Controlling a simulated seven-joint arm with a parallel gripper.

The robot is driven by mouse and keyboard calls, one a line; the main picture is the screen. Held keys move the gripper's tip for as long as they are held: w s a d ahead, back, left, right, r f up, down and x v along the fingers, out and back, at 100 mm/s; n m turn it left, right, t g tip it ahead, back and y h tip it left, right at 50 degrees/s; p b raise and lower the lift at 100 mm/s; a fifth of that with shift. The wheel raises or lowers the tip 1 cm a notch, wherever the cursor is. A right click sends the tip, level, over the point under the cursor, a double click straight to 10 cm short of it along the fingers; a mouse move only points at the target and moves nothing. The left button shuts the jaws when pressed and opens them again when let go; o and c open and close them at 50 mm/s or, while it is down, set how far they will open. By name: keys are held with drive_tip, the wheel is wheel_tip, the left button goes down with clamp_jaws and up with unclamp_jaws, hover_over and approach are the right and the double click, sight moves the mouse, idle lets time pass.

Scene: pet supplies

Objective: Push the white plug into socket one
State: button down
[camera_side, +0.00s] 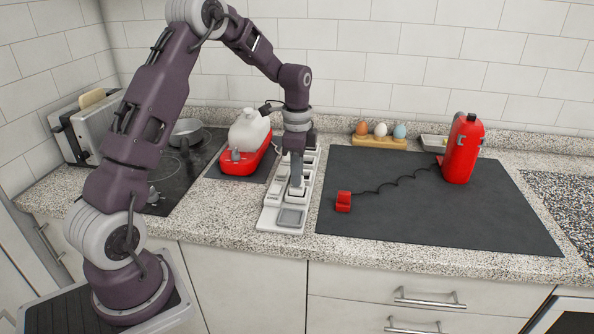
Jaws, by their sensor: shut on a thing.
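A long white socket strip (267,220) lies on the counter at the left edge of the dark mat, with several square sockets in a row. My gripper (297,178) points down over the strip and is shut on the white plug (297,190). The plug sits low at one of the sockets, just behind the grey front square (291,217). I cannot tell whether it is seated in the socket or only touching it. Which socket is number one cannot be read. My gripper hides part of the plug and the sockets behind.
A red plug (343,202) lies on the dark mat (440,218), its black cord running to a red appliance (463,150). A white-and-red device (249,132) stands left of the strip. An egg holder (380,141) and toaster (92,130) stand further back. The mat's front is clear.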

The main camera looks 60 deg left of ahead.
drive_tip(key=shift+f, duration=0.75)
drive_tip(key=c, duration=1.3)
unclamp_jaws()
drive_tip(key=shift+c, duration=0.2)
drive_tip(key=r, duration=0.8)
drive_tip(key=shift+s+d, duration=0.1)
drive_tip(key=shift+d, duration=0.2)
drive_tip(key=s+d+r+n+t, duration=0.3)
drive_tip(key=s+d+r+n, duration=0.2)
drive_tip(key=s+d+r, duration=0.9)
drive_tip(key=s+d+f+n+t, duration=0.1)
drive_tip(key=s+f+n, duration=0.1)
drive_tip(key=s, duration=0.4)
drive_tip(key=s+d+f+n+t, duration=0.1)
drive_tip(key=s+d+n, duration=0.1)
drive_tip(key=s, duration=0.4)
drive_tip(key=shift+s+f+t, duration=0.25)
drive_tip(key=shift+f+t, duration=0.05)
drive_tip(key=shift+f, duration=0.05)
